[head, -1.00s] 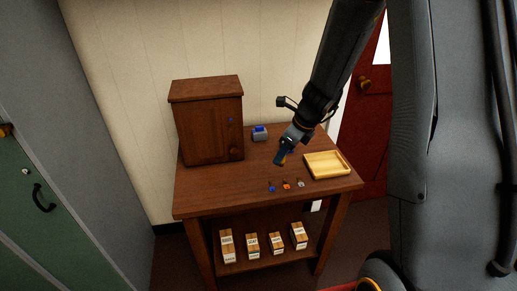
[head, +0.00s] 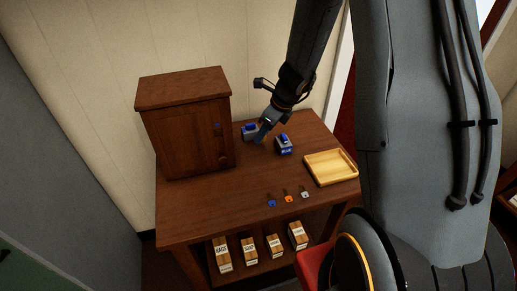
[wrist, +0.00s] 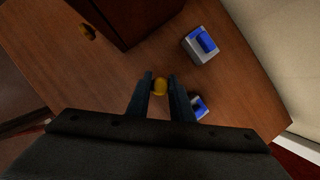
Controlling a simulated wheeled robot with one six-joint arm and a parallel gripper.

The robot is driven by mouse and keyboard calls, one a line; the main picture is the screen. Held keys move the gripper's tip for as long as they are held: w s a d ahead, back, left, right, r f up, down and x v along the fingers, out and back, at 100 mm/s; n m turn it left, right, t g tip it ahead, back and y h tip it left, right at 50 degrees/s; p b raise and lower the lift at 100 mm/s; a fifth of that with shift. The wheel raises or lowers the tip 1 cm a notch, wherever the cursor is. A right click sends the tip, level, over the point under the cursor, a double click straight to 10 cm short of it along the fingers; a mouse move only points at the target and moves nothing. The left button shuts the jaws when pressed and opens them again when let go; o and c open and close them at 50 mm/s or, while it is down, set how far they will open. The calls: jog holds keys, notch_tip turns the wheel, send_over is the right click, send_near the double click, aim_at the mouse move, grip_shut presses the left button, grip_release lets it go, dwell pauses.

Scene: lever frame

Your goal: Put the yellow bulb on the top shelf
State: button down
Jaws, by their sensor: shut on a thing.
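The yellow bulb (wrist: 160,87) is between my two fingertips in the wrist view. My gripper (wrist: 160,85) is shut on it. In the head view my gripper (head: 261,139) hangs above the table, right of the wooden cabinet (head: 185,125), and the bulb cannot be made out there. The cabinet stands upright with its door closed, so its inside is hidden. A knob (head: 223,159) and a small blue mark (head: 217,126) are on its front. No top shelf can be seen. The cabinet's lower part (wrist: 150,12) also shows in the wrist view.
Two grey blocks with blue tops, one farther back (head: 249,132) and one nearer (head: 283,146), flank my gripper. A yellow tray (head: 330,168) is at the right. Several small coloured items (head: 289,197) lie in front. Boxes (head: 249,250) fill the lower shelf (head: 262,266).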

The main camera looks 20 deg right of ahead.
jog(key=shift+f, duration=3)
jog(key=shift+f+b, duration=0.15)
jog(key=shift+b, duration=0.3)
jog(key=c, duration=1.6)
grip_release()
jog(key=shift+o, duration=0.2)
